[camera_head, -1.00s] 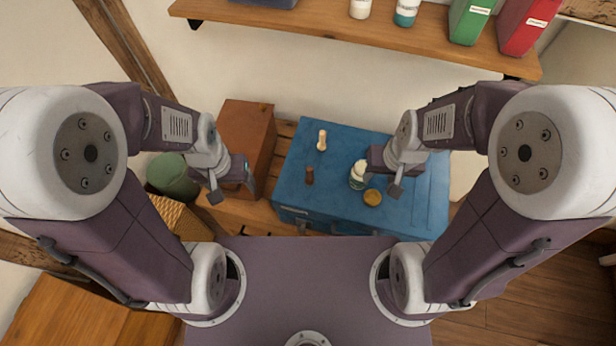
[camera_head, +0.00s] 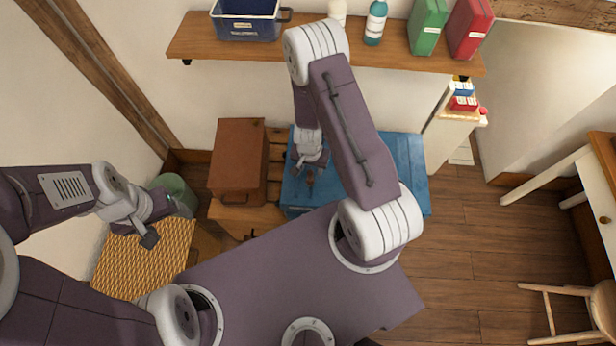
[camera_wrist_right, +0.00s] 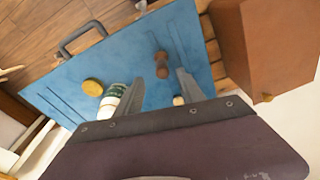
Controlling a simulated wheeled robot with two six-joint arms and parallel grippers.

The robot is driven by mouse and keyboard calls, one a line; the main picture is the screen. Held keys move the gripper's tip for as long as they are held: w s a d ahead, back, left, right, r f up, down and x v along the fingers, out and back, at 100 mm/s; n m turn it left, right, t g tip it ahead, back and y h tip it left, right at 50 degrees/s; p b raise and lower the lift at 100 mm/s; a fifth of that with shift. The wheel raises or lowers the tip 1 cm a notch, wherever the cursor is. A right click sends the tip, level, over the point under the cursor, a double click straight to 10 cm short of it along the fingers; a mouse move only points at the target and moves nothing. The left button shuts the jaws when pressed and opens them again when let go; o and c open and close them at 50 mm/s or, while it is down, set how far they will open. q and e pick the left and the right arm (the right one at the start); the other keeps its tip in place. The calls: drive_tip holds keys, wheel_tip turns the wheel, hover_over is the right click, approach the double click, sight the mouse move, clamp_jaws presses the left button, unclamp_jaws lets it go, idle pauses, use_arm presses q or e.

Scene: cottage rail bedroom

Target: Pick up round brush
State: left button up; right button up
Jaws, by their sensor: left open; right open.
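A small brown peg-shaped piece (camera_wrist_right: 162,66) stands on the blue case (camera_wrist_right: 60,82); it looks like the round brush, but I cannot tell for sure. In the right wrist view it lies ahead, between the lines of my open right gripper's fingers (camera_wrist_right: 160,80), apart from them. In the head view my right gripper (camera_head: 310,172) is over the left part of the blue case (camera_head: 405,150). A small cream piece (camera_wrist_right: 178,100) is partly hidden by the right finger. My left gripper (camera_head: 163,220) is open and empty over the woven basket.
A white bottle (camera_wrist_right: 113,98) and a yellow disc (camera_wrist_right: 92,88) share the case. A brown box (camera_head: 238,160) stands left of it. A shelf (camera_head: 270,48) with bottles and binders runs above. A woven basket (camera_head: 130,265) is at left, a chair (camera_head: 565,310) at right.

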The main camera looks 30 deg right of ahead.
sight(311, 175)
drive_tip(key=shift+f, duration=0.95)
drive_tip(key=shift+w+a+f, duration=0.15)
drive_tip(key=shift+w+f, duration=0.1)
drive_tip(key=shift+f, duration=0.1)
drive_tip(key=f, duration=0.4)
drive_tip(key=shift+w+d+f, duration=0.15)
drive_tip(key=shift+d+f, duration=0.15)
drive_tip(key=shift+d, duration=0.1)
drive_tip(key=shift+w+f, duration=0.15)
drive_tip(key=shift+f, duration=0.1)
clamp_jaws()
